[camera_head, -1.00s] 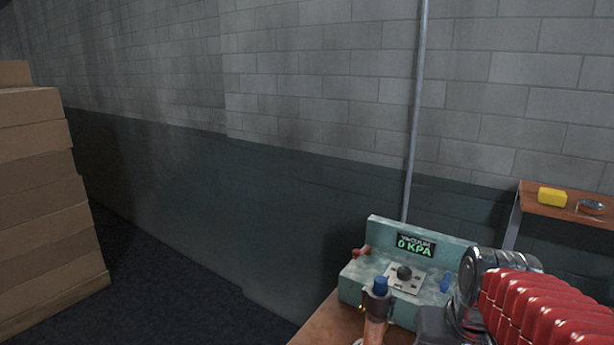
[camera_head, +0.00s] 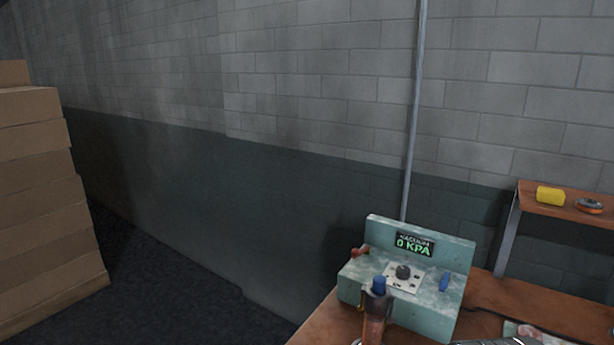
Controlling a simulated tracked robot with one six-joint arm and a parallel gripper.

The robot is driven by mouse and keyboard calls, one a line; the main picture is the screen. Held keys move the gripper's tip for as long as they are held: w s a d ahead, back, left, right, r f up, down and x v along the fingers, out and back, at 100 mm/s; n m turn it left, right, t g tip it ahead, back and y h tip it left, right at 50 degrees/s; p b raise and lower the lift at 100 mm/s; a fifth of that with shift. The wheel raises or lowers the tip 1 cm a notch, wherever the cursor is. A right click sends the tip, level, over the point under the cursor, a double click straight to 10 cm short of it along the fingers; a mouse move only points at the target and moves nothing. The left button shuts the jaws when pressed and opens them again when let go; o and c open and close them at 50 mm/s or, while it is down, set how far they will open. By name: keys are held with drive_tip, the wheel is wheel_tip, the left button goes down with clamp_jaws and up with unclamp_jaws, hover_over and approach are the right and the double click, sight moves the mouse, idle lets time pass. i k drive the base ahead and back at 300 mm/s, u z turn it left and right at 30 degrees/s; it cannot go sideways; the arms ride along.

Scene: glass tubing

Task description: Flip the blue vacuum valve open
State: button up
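A pale teal vacuum unit (camera_head: 413,312) stands on a brown bench, and its display (camera_head: 413,245) reads "VACUUM 0 KPA". A small blue valve handle (camera_head: 444,283) stands at the right of its top face. A red handle (camera_head: 361,252) is at the left. A dark round fitting (camera_head: 403,272) sits on a light plate between them. My gripper is not in view. Only a sliver of what looks like my arm shows at the bottom edge, right of the unit. Nothing touches the blue handle.
Stacked boxes (camera_head: 45,190) stand at left.

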sight(443, 285)
drive_tip(key=z, duration=0.1)
drive_tip(key=k, duration=0.4)
drive_tip(key=z, duration=0.6)
drive_tip(key=k, duration=0.95)
drive_tip(key=u, duration=0.3)
drive_tip(key=i, duration=0.95)
drive_tip(key=u, duration=1.3)
drive_tip(key=i, duration=0.95)
drive_tip(key=u, duration=0.55)
